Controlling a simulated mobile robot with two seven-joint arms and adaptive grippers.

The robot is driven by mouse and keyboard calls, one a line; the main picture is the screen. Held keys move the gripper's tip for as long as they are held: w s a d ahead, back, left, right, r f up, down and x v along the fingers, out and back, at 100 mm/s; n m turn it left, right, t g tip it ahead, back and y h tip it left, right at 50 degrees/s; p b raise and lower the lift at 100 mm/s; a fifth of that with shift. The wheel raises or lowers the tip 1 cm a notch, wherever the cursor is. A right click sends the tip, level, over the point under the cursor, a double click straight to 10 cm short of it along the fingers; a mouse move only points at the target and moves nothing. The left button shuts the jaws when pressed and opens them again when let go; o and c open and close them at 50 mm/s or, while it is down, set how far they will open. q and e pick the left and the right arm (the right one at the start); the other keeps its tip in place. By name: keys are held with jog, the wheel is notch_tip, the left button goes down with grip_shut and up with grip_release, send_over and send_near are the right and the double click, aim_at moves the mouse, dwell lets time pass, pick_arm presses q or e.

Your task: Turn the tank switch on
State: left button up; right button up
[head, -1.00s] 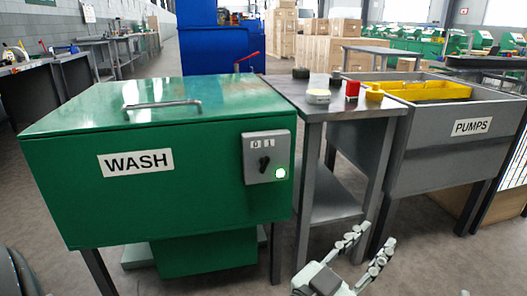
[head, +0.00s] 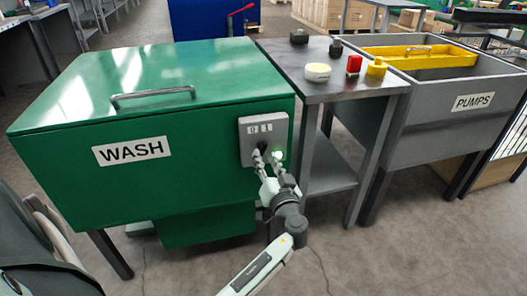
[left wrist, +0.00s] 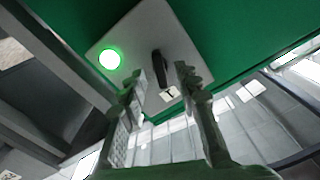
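The tank switch is a dark knob on a grey plate (head: 263,130) on the front of the green WASH tank (head: 190,180). The plate carries the marks 0 and 1. My left gripper (head: 270,163) is in front of the lower plate and partly hides the knob. In the left wrist view the knob (left wrist: 160,70) shows between the tips of the two spread fingers (left wrist: 160,85), with a gap on each side. A green lamp (left wrist: 110,59) on the plate is lit. I cannot tell firmly which mark the knob points to. My right gripper is out of view.
A grey side table (head: 315,88) to the right holds a red block (head: 354,65), a yellow piece (head: 376,68), a pale round piece (head: 317,72) and dark pieces. Beyond it stands the grey PUMPS tank (head: 440,135). The tank's lid handle (head: 153,95) sticks up on top.

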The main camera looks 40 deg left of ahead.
aim_at(262, 150)
pick_arm(q)
jog(key=shift+x, duration=1.3)
grip_shut()
